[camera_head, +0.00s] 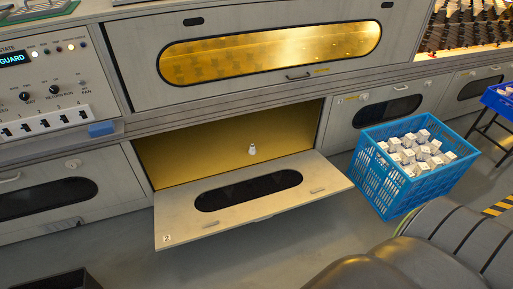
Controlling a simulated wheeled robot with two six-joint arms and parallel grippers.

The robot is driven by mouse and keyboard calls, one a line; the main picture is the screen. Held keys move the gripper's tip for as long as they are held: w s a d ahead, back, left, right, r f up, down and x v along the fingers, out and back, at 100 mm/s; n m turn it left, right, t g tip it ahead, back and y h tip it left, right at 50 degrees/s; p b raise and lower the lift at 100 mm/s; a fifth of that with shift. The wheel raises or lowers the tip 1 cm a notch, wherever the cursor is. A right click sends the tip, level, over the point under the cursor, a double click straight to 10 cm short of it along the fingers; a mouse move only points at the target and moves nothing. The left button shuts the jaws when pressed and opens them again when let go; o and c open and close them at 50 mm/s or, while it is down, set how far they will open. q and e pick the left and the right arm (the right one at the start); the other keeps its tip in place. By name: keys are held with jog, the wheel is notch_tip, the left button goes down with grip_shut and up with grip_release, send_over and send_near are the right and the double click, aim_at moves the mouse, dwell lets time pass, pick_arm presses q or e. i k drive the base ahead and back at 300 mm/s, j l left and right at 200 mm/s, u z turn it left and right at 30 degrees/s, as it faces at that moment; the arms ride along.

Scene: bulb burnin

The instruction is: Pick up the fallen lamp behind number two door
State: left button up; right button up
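Door number two (222,222) hangs open, folded down and outward, with a small "2" mark at its lower left corner and a dark oval window. Behind it is a low, yellow-lined compartment (190,158). One small white lamp (252,149) is inside, close to the compartment's front edge and near its middle. Its base cannot be made out clearly. Neither of my grippers shows in this view.
A blue crate (405,187) of several boxed lamps stands right of the open door, close to its corner. A closed door (70,200) is on the left. A lit upper chamber (270,55) is above. Grey floor (300,238) is clear before the door.

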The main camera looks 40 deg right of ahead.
aim_at(252, 151)
jog(key=i+l+z, duration=0.1)
jog(key=z, duration=0.35)
jog(key=i+l+z, duration=0.15)
jog(key=l+z, duration=0.15)
jog(key=z, duration=0.15)
jog(key=i+l+z, duration=0.1)
jog(key=z, duration=0.4)
jog(key=i, duration=0.05)
